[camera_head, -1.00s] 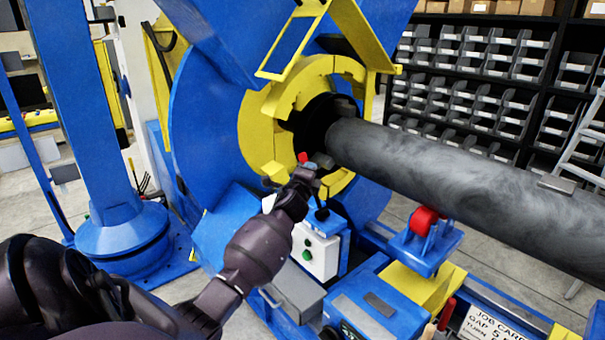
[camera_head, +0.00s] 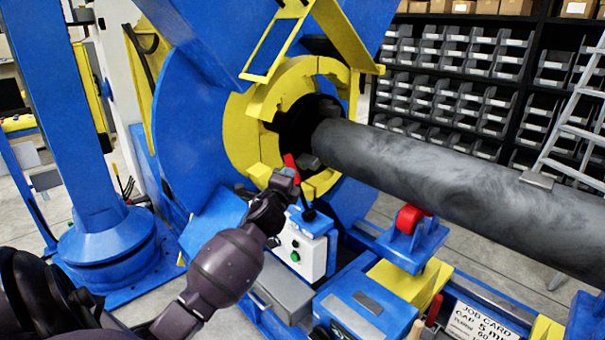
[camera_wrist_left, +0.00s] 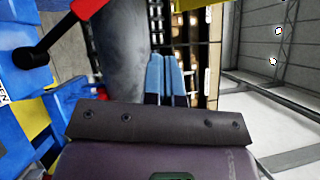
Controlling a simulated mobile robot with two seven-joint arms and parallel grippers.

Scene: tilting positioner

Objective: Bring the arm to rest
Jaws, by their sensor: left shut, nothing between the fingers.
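My left arm comes in from the lower left in the head view. Its gripper (camera_head: 284,177) is in front of the lower part of the yellow ring (camera_head: 258,174) of the blue positioner. In the left wrist view the blue fingers (camera_wrist_left: 165,78) are together, with nothing between them. My right gripper is not in view.
A grey pipe (camera_head: 430,168) runs from the ring to the right, above a red roller (camera_head: 410,218). A white control box (camera_head: 303,252) with a green button stands below the gripper. A blue column (camera_head: 75,110) stands at left. Shelves with grey bins (camera_head: 455,80) are behind.

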